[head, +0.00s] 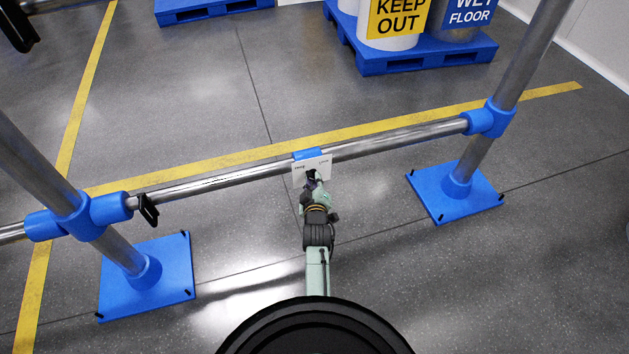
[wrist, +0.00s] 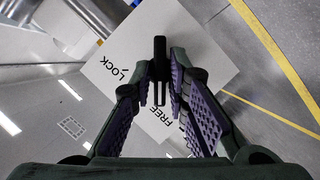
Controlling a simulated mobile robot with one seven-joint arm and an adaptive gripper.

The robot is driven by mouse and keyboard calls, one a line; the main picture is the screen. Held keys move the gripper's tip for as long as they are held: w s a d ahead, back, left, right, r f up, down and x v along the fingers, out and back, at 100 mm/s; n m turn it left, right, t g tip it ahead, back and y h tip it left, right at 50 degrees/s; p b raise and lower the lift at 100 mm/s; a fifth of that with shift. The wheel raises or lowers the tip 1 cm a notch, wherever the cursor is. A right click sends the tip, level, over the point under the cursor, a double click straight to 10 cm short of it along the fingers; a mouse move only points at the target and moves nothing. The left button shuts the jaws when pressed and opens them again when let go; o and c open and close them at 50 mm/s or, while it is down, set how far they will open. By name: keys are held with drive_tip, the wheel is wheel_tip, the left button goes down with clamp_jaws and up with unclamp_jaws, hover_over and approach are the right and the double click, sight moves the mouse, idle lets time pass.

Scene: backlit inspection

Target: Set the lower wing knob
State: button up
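The wing knob (wrist: 160,68) is a thin black bar on a white plate (wrist: 205,35) marked LOCK and FREE. In the wrist view the bar runs up and down, its lower end near FREE and LOCK to its left. My gripper (wrist: 161,80) has its two purple-padded fingertips drawn in close on both sides of the bar, shut on it. In the head view the white plate (head: 323,164) hangs from the lower rail, and my gripper (head: 311,181) reaches it from below, hiding most of the knob.
A steel rail (head: 400,136) runs between two posts on blue base plates (head: 146,275). A black clip (head: 148,209) sits on the rail at left. Blue pallets (head: 415,58) with drums and signs stand behind. Yellow lines (head: 230,155) cross the open grey floor.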

clamp_jaws()
drive_tip(key=shift+m, duration=0.3)
drive_tip(key=m+g+y+b, duration=0.1)
drive_tip(key=m+y+b, duration=0.1)
drive_tip(key=m+b, duration=0.1)
drive_tip(key=m+y+b, duration=0.3)
drive_tip(key=m, duration=0.1)
drive_tip(key=d+m+g+y+b, duration=0.1)
drive_tip(key=m+y+b, duration=0.1)
drive_tip(key=m+b, duration=0.1)
drive_tip(key=shift+w+m+g+y, duration=0.3)
drive_tip(key=shift+m, duration=0.5)
drive_tip(key=shift+r, duration=0.1)
idle(0.6)
drive_tip(key=shift+o, duration=2.1)
unclamp_jaws()
drive_tip(key=shift+s+d, duration=0.1)
drive_tip(key=shift+s, duration=0.05)
